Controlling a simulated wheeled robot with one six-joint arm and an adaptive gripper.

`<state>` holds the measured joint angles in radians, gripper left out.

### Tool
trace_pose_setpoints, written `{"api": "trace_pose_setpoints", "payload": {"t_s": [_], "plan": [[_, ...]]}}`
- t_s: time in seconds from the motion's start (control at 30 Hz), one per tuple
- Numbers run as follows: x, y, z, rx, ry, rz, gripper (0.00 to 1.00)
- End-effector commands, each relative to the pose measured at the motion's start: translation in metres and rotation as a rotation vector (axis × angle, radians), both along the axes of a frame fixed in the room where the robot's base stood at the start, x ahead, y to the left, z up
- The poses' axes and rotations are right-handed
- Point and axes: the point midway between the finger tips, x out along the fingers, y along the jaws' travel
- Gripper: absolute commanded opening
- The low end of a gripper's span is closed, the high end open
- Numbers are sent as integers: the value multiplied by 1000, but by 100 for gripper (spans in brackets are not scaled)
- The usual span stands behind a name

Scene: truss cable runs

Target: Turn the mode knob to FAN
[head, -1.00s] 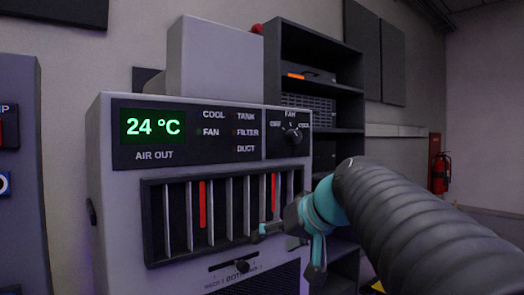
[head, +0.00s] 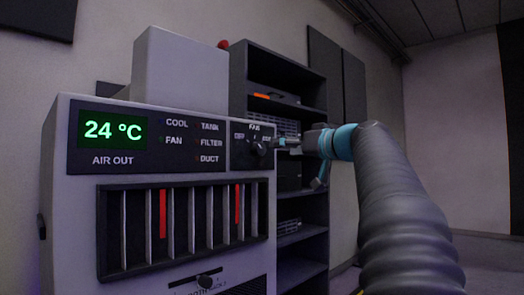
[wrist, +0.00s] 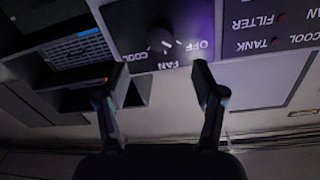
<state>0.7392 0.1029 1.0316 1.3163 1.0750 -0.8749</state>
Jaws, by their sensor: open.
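The mode knob (head: 259,148) is a round dark knob on the upper right panel of the grey unit. In the wrist view the knob (wrist: 160,40) appears upside down, with OFF to the right, FAN below and COOL to the left. A pale mark shows on its FAN side, but I cannot tell its exact setting. My gripper (head: 279,143) is at knob height, just to its right in the head view. In the wrist view my gripper (wrist: 160,80) is open, its fingers apart with the knob beyond the gap. Contact is not visible.
The unit's display (head: 113,130) reads 24 °C, beside a column of indicator labels. A dark shelf (head: 290,60) stands behind my arm. Open floor shows at the right.

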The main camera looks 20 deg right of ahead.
Motion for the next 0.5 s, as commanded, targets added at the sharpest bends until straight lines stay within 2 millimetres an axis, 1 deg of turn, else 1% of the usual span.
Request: {"api": "trace_pose_setpoints", "payload": {"t_s": [0.03, 0.1, 0.3, 0.5], "plan": [[10, 4, 0, 1, 0, 4, 69], [23, 7, 1, 1, 1, 4, 69], [57, 17, 1, 2, 2, 3, 69], [81, 24, 1, 0, 1, 1, 69]]}}
